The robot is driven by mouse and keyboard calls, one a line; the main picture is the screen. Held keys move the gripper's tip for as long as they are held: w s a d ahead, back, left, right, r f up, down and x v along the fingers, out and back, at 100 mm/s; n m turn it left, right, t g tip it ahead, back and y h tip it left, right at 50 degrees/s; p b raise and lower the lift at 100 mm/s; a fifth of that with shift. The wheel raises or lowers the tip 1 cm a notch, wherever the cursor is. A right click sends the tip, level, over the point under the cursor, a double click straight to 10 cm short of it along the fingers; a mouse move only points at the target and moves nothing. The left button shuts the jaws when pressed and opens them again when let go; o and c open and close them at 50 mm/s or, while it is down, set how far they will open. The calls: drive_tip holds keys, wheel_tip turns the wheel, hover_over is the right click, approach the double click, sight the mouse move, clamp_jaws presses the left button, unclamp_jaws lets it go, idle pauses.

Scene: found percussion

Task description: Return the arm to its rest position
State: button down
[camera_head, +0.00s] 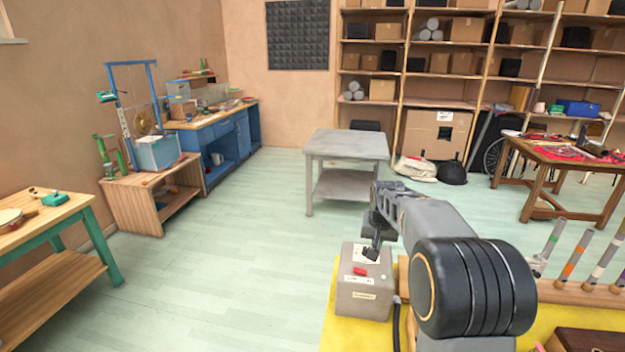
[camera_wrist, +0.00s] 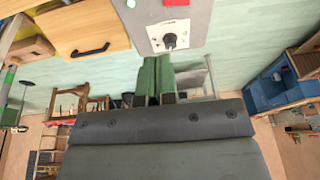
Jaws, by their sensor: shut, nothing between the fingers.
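My gripper (camera_head: 372,256) hangs from my arm at the middle right of the head view, with its fingers pointing down. It is beside or just over a grey box (camera_head: 362,300) with a red button on its front. I cannot tell whether it touches the box. In the wrist view my gripper (camera_wrist: 158,66) shows two greenish fingers close together, shut and empty. Past the tips, the grey box (camera_wrist: 200,35) shows a white plate with a black knob (camera_wrist: 169,40).
The grey box stands on a yellow surface (camera_head: 340,335). Several upright tubes (camera_head: 571,257) stand at the right. A grey table (camera_head: 345,144) is further back. A wooden table (camera_head: 570,155) stands at the right, a blue bench (camera_head: 225,122) at the back left. Open floor lies left.

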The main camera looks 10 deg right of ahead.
drive_tip(key=s+a+n, duration=0.1)
drive_tip(key=s+a, duration=0.3)
drive_tip(key=s, duration=0.9)
drive_tip(key=s+a+r+n+t, duration=0.1)
drive_tip(key=s+a, duration=0.4)
drive_tip(key=s, duration=0.8)
drive_tip(key=shift+r+n+y, duration=0.15)
drive_tip(key=shift+n+y, duration=0.25)
drive_tip(key=shift+n, duration=0.4)
